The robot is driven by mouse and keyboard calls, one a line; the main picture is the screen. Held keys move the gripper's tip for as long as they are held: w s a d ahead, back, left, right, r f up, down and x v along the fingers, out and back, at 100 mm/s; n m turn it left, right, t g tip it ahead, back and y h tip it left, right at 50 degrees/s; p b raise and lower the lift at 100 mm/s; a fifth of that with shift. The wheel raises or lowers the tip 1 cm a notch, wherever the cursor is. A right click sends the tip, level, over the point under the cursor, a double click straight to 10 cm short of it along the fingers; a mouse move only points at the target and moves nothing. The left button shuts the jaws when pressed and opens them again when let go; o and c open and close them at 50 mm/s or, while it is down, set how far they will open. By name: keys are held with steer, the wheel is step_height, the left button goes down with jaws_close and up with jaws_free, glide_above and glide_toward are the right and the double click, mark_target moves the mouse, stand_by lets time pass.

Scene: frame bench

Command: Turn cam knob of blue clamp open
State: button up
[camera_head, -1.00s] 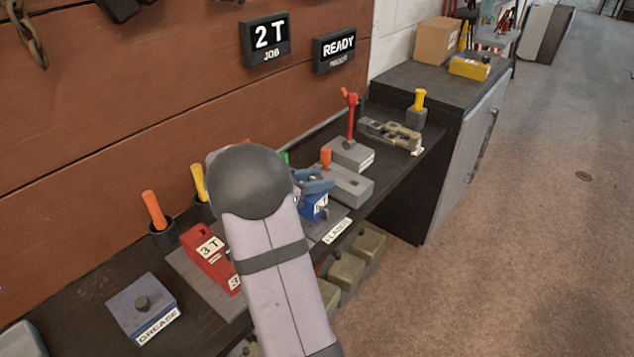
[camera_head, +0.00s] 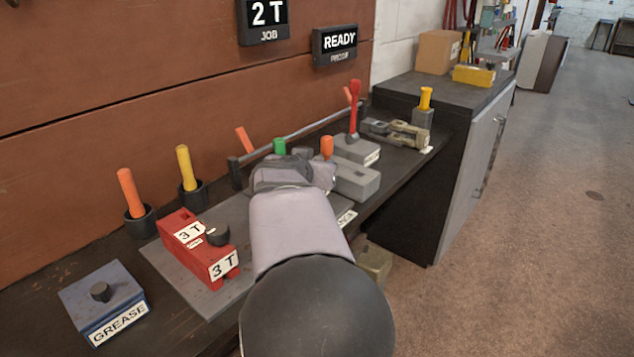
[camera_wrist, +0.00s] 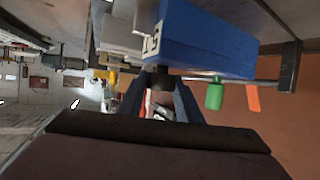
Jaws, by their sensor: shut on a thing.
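In the wrist view the blue clamp (camera_wrist: 212,42) fills the upper middle, with a white number label on its left end. A dark knob (camera_wrist: 161,80) shows below that end. My gripper (camera_wrist: 160,86) has its two fingers on either side of this knob and is shut on it. In the head view my arm hides the blue clamp, the knob and the fingers. How far the knob is turned cannot be told.
A red 3 T clamp (camera_head: 190,241) sits on a grey plate left of my arm. A blue GREASE box (camera_head: 88,290) is nearer. Orange (camera_head: 130,188) and yellow (camera_head: 186,165) handles stand in cups. Grey blocks and a red lever (camera_head: 354,105) stand beyond.

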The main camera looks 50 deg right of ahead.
steer(key=shift+s+d+n+t+y+p, duration=0.15)
steer(key=shift+n+t+y+p, duration=0.45)
steer(key=shift+n+t, duration=0.6)
steer(key=n+t+y+p, duration=0.1)
steer(key=p, duration=0.2)
steer(key=n+t+y+p, duration=0.1)
steer(key=p, duration=0.2)
steer(key=shift+r+n+t+y, duration=0.3)
steer(key=shift+n, duration=0.1)
steer(key=n+t+y+p, duration=0.2)
steer(key=n+y+p, duration=0.1)
steer(key=p, duration=0.6)
steer(key=shift+f+n+y, duration=0.1)
steer(key=shift+n+y, duration=0.3)
steer(key=shift+n, duration=0.1)
steer(key=shift+a+f+n+t+y+p, duration=0.1)
steer(key=shift+a+n+t+y+p, duration=0.15)
steer(key=shift+n+y+p, duration=0.7)
steer(key=shift+f+m+p, duration=0.1)
steer(key=shift+m+p, duration=0.15)
steer(key=shift+p, duration=0.2)
steer(key=shift+f, duration=0.15)
steer(key=o, duration=1)
steer(key=shift+o, duration=0.2)
